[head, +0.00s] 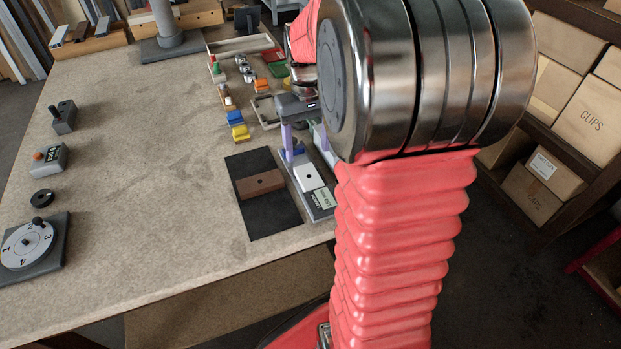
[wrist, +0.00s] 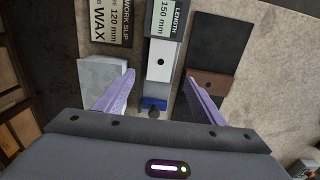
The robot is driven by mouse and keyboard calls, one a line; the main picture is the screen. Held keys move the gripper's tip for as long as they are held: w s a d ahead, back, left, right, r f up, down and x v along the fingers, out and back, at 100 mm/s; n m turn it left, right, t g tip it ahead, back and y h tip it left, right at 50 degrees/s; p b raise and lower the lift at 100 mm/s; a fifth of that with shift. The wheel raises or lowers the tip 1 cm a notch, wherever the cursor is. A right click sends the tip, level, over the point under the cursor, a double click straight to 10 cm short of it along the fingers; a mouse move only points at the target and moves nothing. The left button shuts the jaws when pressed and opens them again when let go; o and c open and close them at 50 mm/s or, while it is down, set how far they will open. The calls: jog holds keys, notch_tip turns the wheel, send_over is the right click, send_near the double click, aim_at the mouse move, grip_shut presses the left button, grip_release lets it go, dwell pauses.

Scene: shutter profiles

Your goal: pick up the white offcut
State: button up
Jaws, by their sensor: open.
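The white offcut (head: 308,177) is a small block with a dark hole in its top. It lies in a narrow grey length gauge (head: 318,211) beside a black mat. In the wrist view the offcut (wrist: 162,62) shows between the two purple fingertips, with a blue part (wrist: 155,102) at its near end. My gripper (head: 306,157) is open and empty, with its fingers pointing down over the gauge. In the wrist view my gripper (wrist: 159,76) has one finger on each side of the offcut's line, apart from it. The height gap is hard to judge.
A brown block (head: 260,184) lies on the black mat (head: 270,219), close to one finger. A pale grey block (wrist: 103,73) and a work slip (wrist: 104,20) lie on the other side. Several coloured parts (head: 237,124) stand farther back. The bench's left middle is clear.

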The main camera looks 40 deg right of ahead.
aim_at(308, 174)
jog(key=shift+f, duration=1.7)
jog(key=shift+f, duration=0.1)
jog(key=shift+f, duration=2.5)
jog(key=shift+c, duration=0.7)
jog(key=c, duration=1.1)
jog(key=shift+r, duration=0.1)
notch_tip(308, 174, up, 10)
